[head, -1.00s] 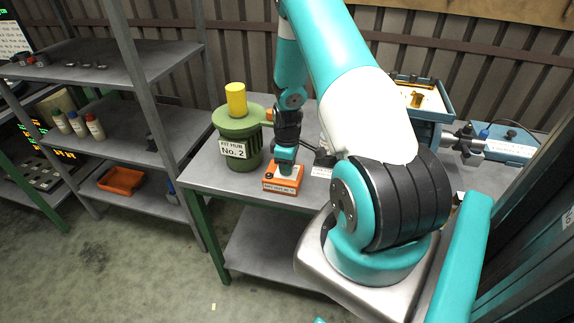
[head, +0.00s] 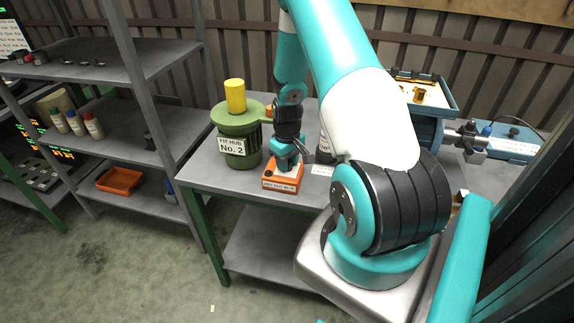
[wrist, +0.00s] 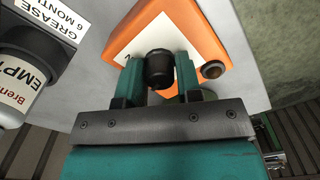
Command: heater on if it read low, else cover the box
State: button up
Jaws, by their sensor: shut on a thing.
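An orange box (head: 283,178) with a white top plate and a front label too small to read stands near the front edge of the bench. It fills the upper middle of the wrist view (wrist: 200,32). My gripper (head: 288,163) points down over it. In the wrist view its two teal fingers (wrist: 158,78) are shut on a black knob (wrist: 159,68) at the top of the box. The underside of the knob is hidden.
A green drum (head: 238,142) labelled "KIT HUB No. 2" with a yellow cylinder (head: 235,95) on top stands left of my gripper. A bottle (wrist: 15,100) with a partly readable "EMPT" label is close by. A shelf rack (head: 120,135) stands at left.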

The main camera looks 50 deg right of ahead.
jog(key=m+b, duration=0.1)
jog(key=m, duration=0.4)
jog(key=shift+m, duration=0.4)
jog(key=m+b, duration=0.1)
jog(key=m, duration=0.4)
jog(key=shift+m, duration=0.6)
jog(key=o, duration=0.9)
jog(key=shift+d, duration=0.1)
jog(key=shift+o, duration=0.2)
notch_tip(320, 180, up, 18)
jog(key=b, duration=0.2)
jog(key=shift+f+b, duration=0.25)
jog(key=shift+b, duration=0.05)
